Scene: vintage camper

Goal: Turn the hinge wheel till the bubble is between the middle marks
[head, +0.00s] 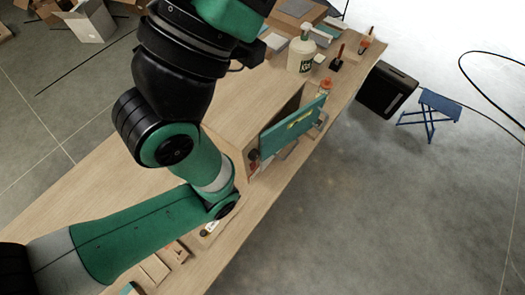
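A teal panel (278,138) stands upright near the right edge of the wooden bench. A small yellow-green strip (300,121) on its face looks like the level vial; the bubble and the marks are too small to make out. Small dark and red round parts (253,157) sit at the panel's near left end; I cannot tell whether one is the hinge wheel. My green and black arm links cover the left and middle of the bench. Neither gripper's fingers show.
A cream bottle (301,54), an orange-topped bottle (326,86) and a dark-handled tool (337,60) stand beyond the panel. Wooden pieces (155,268) lie at the near end of the bench (90,192). A black case (386,90) and blue stool (430,112) stand on the floor.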

